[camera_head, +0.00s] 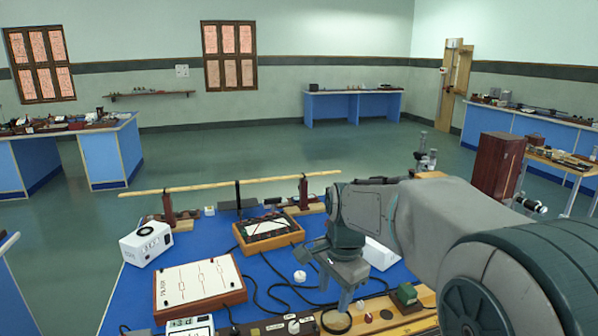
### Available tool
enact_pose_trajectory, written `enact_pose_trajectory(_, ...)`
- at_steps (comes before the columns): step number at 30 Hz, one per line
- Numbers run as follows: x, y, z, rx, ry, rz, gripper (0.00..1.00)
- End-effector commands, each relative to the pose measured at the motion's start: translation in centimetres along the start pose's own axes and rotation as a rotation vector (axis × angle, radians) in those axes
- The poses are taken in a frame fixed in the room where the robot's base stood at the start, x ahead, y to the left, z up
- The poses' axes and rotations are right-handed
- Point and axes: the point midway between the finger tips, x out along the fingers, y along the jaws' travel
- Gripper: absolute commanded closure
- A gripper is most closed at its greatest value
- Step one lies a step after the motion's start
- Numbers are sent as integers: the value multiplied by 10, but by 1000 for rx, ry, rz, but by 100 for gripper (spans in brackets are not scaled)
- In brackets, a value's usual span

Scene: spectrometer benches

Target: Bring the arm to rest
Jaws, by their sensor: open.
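My arm reaches in from the lower right over a blue-topped bench (125,290). My gripper (335,305) points down above the front of the bench, near a wooden board (378,318) with small parts on it. Its jaws are open, and I see nothing held between them. A dark ring (336,322) shows just below the fingertips; I cannot tell whether they touch it. My forearm and wrist hide part of the bench's right side.
On the bench are a white box (146,243), a white panel (198,285) in a wooden frame, a wooden-framed instrument (268,233), cables and a long wooden rod (230,184) on stands. A tall brown box (497,165) stands right. The floor (260,150) beyond is clear.

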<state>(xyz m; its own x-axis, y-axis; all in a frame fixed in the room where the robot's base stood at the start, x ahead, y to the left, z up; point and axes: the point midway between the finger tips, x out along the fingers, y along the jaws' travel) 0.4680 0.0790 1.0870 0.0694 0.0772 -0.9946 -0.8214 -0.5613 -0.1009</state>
Motion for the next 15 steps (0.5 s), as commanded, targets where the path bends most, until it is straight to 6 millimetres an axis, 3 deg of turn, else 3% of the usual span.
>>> enact_pose_trajectory(1, -6, 20, 0, -72, 4, -18, 53)
enact_pose_trajectory(9, -13, 112, 13, -518, 82, -67, 53)
enact_pose_trajectory(15, -4, 166, 27, -808, 165, -53, 53)
